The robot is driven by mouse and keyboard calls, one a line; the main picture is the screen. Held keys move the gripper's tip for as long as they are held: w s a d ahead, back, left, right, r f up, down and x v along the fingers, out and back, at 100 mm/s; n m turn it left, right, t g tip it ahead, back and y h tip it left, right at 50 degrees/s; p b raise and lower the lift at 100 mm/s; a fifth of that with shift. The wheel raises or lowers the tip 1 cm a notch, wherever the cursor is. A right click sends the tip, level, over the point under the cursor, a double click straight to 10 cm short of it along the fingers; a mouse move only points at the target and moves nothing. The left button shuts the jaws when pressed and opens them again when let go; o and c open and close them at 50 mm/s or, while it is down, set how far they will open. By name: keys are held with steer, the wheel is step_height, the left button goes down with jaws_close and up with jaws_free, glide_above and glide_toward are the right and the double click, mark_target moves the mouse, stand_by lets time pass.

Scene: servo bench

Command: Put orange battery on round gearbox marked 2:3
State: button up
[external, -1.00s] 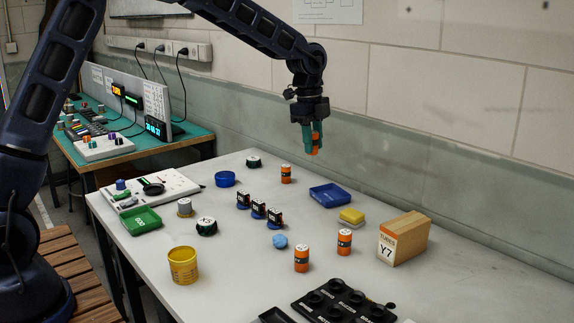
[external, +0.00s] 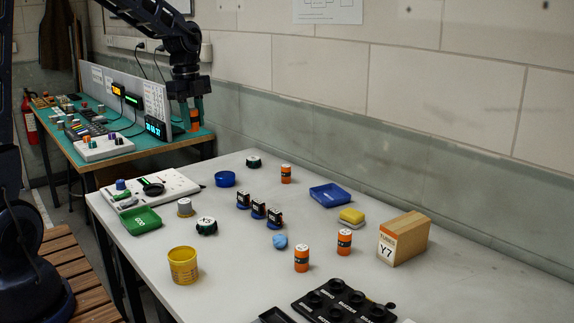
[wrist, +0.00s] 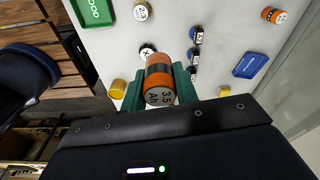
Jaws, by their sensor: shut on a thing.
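My gripper (external: 190,112) is shut on an orange battery (external: 195,124) with a dark band, held in the air toward the back left. In the wrist view the battery (wrist: 159,78) sits between the green fingers, its end marked 3.5 Ah. A round dark gearbox (external: 206,227) with a white, marked top stands at the left of the bench; the marking looks like X3. Another round dark gearbox (external: 253,162) with a white top stands at the back; its marking is too small to read. In the wrist view a marked round gearbox (wrist: 147,50) is partly behind the battery.
Other orange batteries stand at the back (external: 286,174), front (external: 301,258) and right (external: 344,242). Blue-based servos (external: 258,209) stand mid-bench.

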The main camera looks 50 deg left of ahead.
mark_target(184, 203)
steer(key=s+a, duration=0.2)
steer(key=s, duration=0.2)
step_height(184, 203, down, 20)
steer(key=shift+d, duration=0.1)
stand_by(0.5)
steer(key=shift+f, duration=0.15)
steer(key=o, duration=1)
steer(key=shift+o, duration=0.2)
